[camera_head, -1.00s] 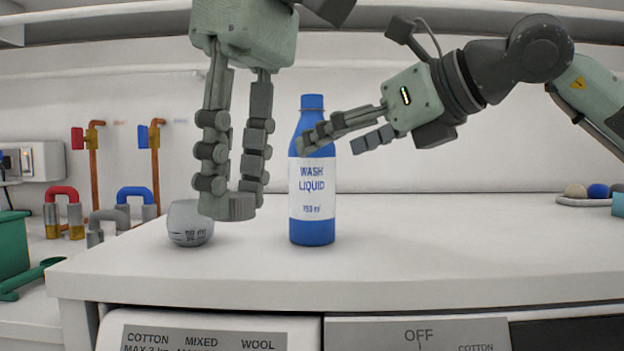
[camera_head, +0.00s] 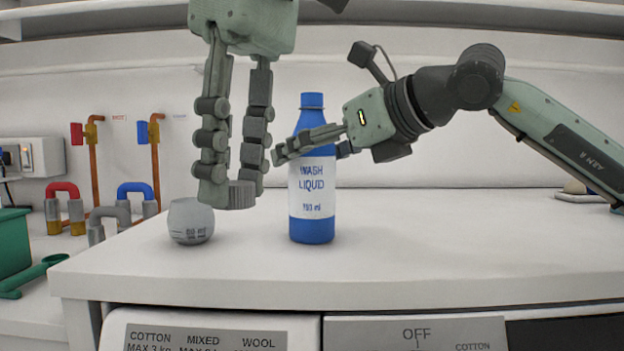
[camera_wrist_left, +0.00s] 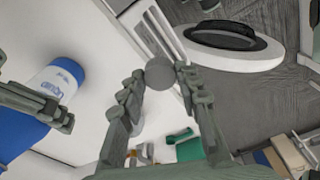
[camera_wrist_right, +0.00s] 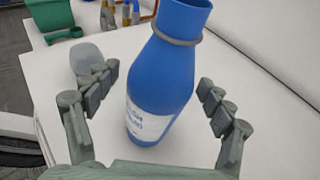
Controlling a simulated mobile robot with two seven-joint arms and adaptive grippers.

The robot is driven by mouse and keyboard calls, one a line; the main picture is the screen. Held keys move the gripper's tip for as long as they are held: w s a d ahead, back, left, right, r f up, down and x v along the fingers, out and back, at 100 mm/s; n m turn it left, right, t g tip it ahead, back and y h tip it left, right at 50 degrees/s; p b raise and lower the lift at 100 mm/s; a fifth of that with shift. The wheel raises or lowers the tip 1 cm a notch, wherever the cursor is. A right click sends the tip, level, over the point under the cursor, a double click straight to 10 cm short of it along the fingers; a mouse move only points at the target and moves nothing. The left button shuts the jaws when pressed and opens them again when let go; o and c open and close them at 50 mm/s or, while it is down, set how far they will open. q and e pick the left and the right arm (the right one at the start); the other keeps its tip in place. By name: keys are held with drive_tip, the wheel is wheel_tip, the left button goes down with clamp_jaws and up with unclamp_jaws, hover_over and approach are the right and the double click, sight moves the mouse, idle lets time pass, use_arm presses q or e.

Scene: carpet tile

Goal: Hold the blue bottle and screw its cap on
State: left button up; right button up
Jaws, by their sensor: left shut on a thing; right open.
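The blue bottle (camera_head: 312,228) stands upright on the white worktop, label facing the head camera, its neck open at the top. It also shows between the fingers in the right wrist view (camera_wrist_right: 170,70) and at the left of the left wrist view (camera_wrist_left: 22,130). My left gripper (camera_head: 236,188) points down, left of the bottle, shut on the grey cap (camera_head: 242,194), held above the worktop; the cap also shows in the left wrist view (camera_wrist_left: 160,73). My right gripper (camera_head: 312,148) is open, with its fingers on either side of the bottle's upper body.
A grey-white cup-like measure (camera_head: 190,222) stands on the worktop left of the bottle. Pipe fittings (camera_head: 135,195) and a green container (camera_head: 12,240) are further left. The front edge lies above the appliance panels.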

drive_tip(key=shift+r, duration=0.1)
drive_tip(key=c, duration=1.7)
wheel_tip(320, 180, up, 10)
drive_tip(key=shift+r, duration=0.1)
drive_tip(key=o, duration=1)
clamp_jaws()
